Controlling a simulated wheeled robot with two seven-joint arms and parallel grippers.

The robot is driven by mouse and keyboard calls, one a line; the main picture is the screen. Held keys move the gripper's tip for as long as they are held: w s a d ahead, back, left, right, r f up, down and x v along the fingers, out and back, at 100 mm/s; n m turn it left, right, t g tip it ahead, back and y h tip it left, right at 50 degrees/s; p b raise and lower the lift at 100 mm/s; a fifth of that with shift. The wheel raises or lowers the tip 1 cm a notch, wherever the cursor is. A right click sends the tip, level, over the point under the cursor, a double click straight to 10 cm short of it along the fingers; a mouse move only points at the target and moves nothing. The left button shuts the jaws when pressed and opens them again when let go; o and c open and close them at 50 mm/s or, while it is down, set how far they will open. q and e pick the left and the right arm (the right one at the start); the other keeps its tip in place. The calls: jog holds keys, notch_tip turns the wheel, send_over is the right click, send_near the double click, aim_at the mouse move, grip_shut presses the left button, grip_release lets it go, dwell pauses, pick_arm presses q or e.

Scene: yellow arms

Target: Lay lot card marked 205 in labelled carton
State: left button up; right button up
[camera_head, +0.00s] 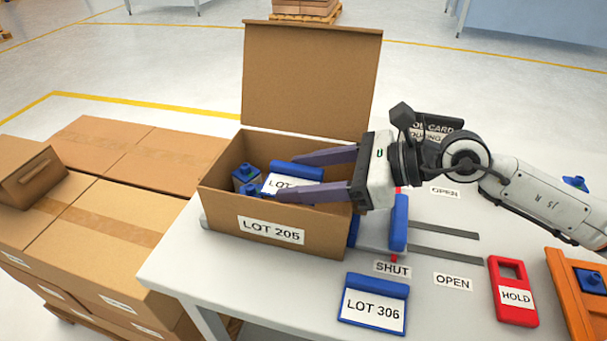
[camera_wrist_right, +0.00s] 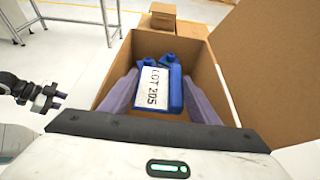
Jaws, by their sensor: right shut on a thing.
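The lot card marked LOT 205 (camera_head: 285,184) is a white card with a blue edge bar, inside the open carton (camera_head: 225,208) labelled LOT 205. My right gripper (camera_head: 284,180) reaches into the carton from the right and is shut on the card, with one finger on each side of it.
The carton's lid (camera_head: 312,75) stands open at the back. A LOT 306 card (camera_head: 373,303) and a red HOLD tag (camera_head: 514,292) lie on the grey table (camera_head: 260,281). An orange crate (camera_head: 566,290) is at right. Stacked boxes (camera_head: 90,225) stand at left.

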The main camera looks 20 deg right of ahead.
jog(key=shift+f, duration=0.35)
jog(key=o, duration=1)
jog(key=shift+o, duration=0.4)
jog(key=shift+r, duration=0.1)
